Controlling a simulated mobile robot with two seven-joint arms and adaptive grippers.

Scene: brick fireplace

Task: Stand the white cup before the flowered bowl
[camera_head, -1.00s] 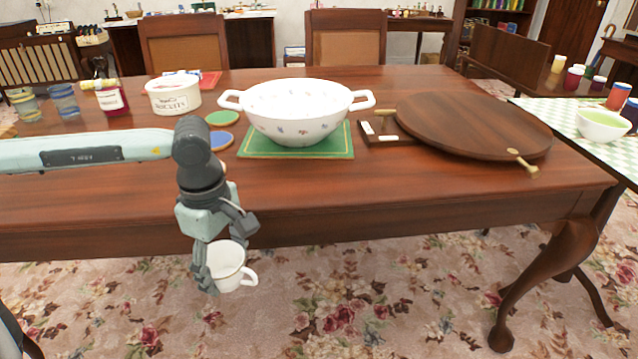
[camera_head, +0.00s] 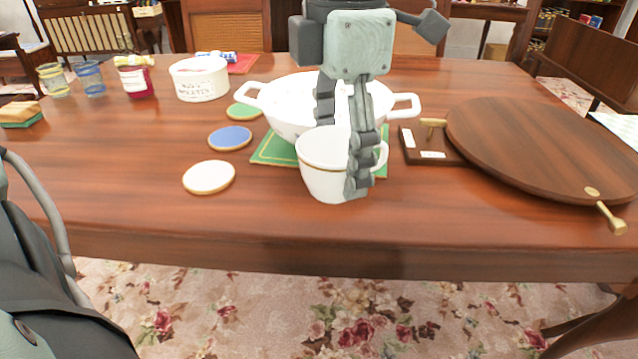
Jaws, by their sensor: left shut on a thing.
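The white cup (camera_head: 322,165) is upright in front of the flowered bowl (camera_head: 277,107), on the near side of it. My left gripper (camera_head: 352,168) comes down from above and is shut on the cup's right side, near its handle. The cup's base appears at the tabletop, but I cannot tell whether it touches. The bowl is white with two handles and stands on a green mat (camera_head: 268,150). The gripper and cup hide part of the bowl and mat. My right gripper is not in view.
Round coasters, white (camera_head: 209,177), blue (camera_head: 230,138) and green (camera_head: 244,110), lie left of the cup. A round wooden board (camera_head: 550,150) and a small dark tray (camera_head: 428,146) are at the right. The front strip of the table (camera_head: 300,235) is clear.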

